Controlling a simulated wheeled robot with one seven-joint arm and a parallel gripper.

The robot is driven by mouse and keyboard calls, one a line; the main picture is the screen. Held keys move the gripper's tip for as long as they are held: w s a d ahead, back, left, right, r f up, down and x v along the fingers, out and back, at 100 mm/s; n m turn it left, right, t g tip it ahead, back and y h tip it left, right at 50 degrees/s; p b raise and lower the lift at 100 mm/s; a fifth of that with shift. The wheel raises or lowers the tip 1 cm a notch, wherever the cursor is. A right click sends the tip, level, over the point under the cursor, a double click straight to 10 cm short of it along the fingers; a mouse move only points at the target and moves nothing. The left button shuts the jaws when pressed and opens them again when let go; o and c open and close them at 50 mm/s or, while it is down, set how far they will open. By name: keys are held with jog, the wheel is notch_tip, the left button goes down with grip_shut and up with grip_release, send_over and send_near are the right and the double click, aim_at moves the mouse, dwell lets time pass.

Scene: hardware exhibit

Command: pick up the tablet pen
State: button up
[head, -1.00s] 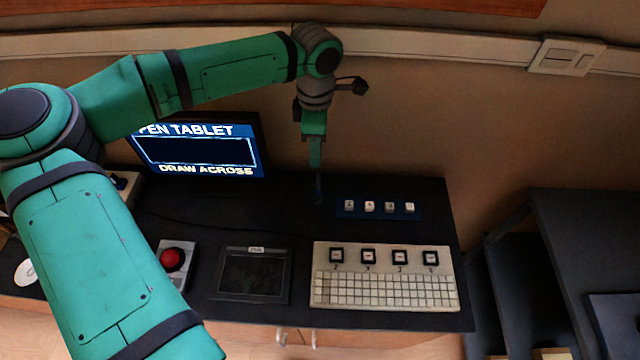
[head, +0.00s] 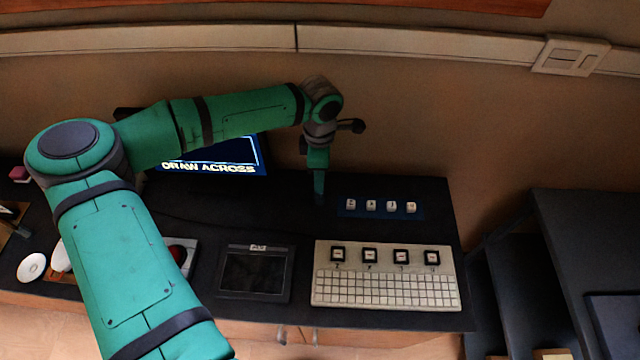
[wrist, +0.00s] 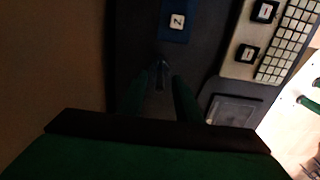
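My gripper (head: 319,190) points down over the dark desk, behind the tablet and left of the blue strip of keycaps. In the wrist view, the two fingers of my gripper (wrist: 158,98) are apart. A small dark bluish, narrow thing (wrist: 160,74) shows between and just beyond the fingertips; it may be the tablet pen, but it is too dark to be sure. I cannot tell whether the fingers touch it. The black drawing tablet (head: 254,273) lies at the desk's front, and part of it shows in the wrist view (wrist: 232,111).
A lit monitor (head: 215,155) reading "DRAW ACROSS" stands at the back left, partly behind my arm. A pale keyboard board (head: 321,286) lies right of the tablet. A blue strip with several keycaps (head: 380,216) lies behind it. A red button (head: 178,254) is partly hidden.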

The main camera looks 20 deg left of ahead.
grip_shut()
